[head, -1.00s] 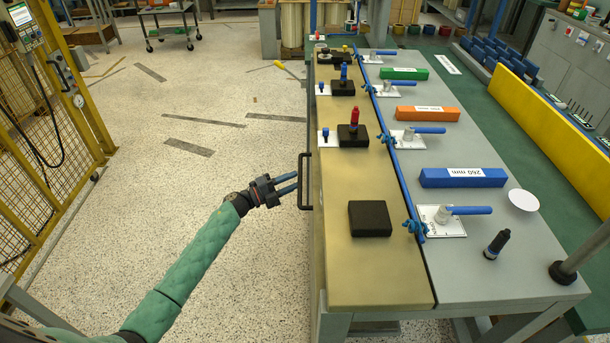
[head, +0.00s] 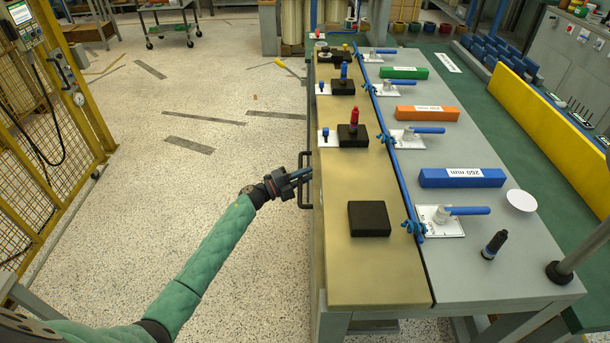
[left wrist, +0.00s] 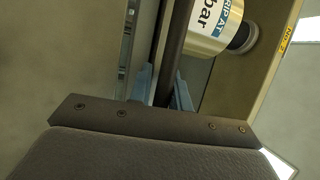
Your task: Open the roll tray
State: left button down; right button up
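The black bar handle (head: 306,198) stands on the left side of the long workbench, on the side of the tan-topped section (head: 365,270). I cannot tell from the frames which part is the roll tray itself. My left gripper (head: 305,175) is at this handle, its fingers reaching toward it from the left. In the left wrist view the dark bar (left wrist: 176,45) runs between my two blue fingers (left wrist: 165,92), which stand apart on either side of it. A firm grip on it does not show. My right gripper is out of view.
On the bench are black blocks (head: 369,219), a blue bar (head: 462,178), an orange bar (head: 428,113) and clamps with blue handles. A yellow mesh fence (head: 45,140) stands at left. Speckled floor (head: 250,270) left of the bench is clear.

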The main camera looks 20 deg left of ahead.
pick_arm(q)
jog(key=shift+a+r, duration=0.1)
jog(key=shift+r, duration=0.05)
